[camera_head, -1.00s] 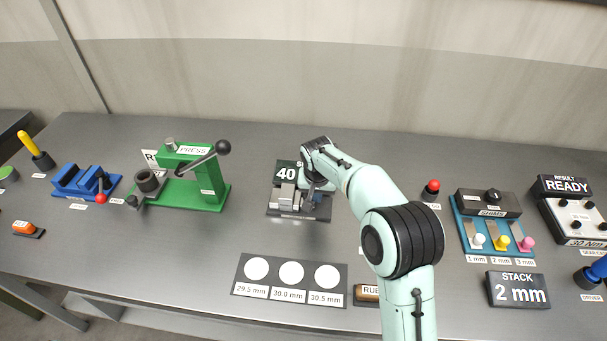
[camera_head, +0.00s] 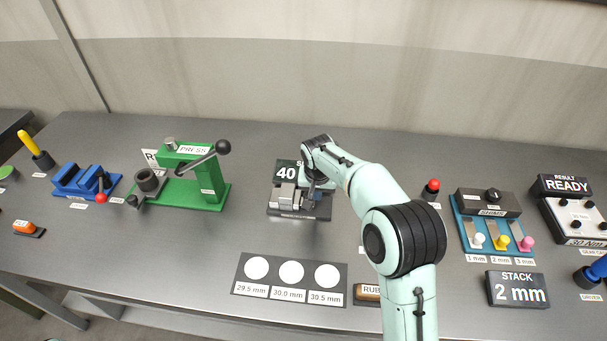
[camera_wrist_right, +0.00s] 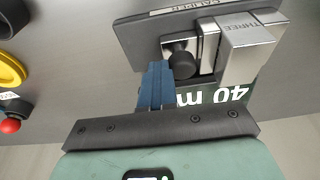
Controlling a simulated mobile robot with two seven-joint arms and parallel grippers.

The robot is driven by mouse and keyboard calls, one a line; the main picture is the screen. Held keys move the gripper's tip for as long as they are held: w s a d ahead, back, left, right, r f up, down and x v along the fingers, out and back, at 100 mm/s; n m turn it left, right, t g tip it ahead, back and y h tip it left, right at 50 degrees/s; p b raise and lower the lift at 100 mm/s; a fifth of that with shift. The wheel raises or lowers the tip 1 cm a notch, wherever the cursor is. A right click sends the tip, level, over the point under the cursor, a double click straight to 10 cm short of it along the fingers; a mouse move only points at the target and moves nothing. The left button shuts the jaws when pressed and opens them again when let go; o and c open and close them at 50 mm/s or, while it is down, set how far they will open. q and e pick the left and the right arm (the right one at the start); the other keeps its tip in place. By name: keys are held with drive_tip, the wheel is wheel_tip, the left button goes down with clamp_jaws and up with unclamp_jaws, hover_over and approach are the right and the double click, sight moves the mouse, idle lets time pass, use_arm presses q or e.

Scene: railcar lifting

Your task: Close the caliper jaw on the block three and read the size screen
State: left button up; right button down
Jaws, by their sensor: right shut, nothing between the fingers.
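The caliper (camera_head: 300,216) stands mid-table on a dark base; its plate also shows in the right wrist view (camera_wrist_right: 135,35). Block three (camera_wrist_right: 246,50), a pale metal block marked THREE, sits on it beside the metal jaw (camera_wrist_right: 208,45). A dark round knob (camera_wrist_right: 183,64) stands by the jaw. My right gripper (camera_wrist_right: 158,68) is shut and empty, its blue fingers right beside the knob; I cannot tell if they touch. The size screen (camera_head: 286,173) reads 40, with the rest hidden behind my right arm; the right wrist view shows "40 m" upside down. My left gripper is not in view.
A green press (camera_head: 205,180) and a blue vise (camera_head: 85,182) stand to the left. A mat with size circles (camera_head: 290,297) lies in front. A red button (camera_head: 431,189), the shims tray (camera_head: 490,240) and a stack screen (camera_head: 517,290) are to the right.

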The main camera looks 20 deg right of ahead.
drive_tip(key=shift+s+d+r, duration=0.4)
drive_tip(key=shift+d, duration=0.15)
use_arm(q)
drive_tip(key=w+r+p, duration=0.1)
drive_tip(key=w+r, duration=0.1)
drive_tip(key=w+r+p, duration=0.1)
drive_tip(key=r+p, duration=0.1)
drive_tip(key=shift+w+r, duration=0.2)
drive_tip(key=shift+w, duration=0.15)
use_arm(e)
drive_tip(key=w+v, duration=0.1)
drive_tip(key=v, duration=0.5)
drive_tip(key=shift+w+d+r, duration=0.15)
drive_tip(key=shift+d+r, duration=0.25)
drive_tip(key=shift+r, duration=0.05)
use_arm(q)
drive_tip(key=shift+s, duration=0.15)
